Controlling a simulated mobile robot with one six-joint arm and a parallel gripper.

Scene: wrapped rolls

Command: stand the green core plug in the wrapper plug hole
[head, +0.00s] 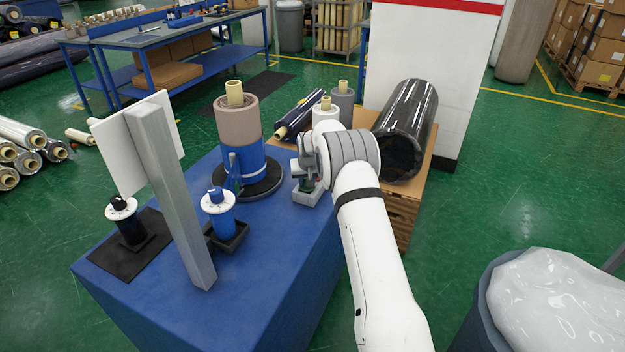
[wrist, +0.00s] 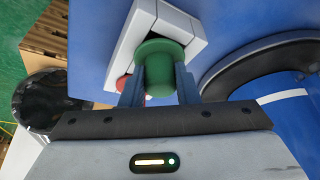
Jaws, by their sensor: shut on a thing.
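Only a sliver of green shows in the head view. A red piece (wrist: 123,84) shows beside the left finger. I cannot make out the wrapper plug hole in either view.
A blue roll (head: 251,165) with a brown roll (head: 238,122) stands on a black turntable (head: 254,190) left of my gripper. A grey post (head: 172,190) and two knobbed cylinders (head: 217,212) stand further left. The blue table's front (head: 255,265) is clear.

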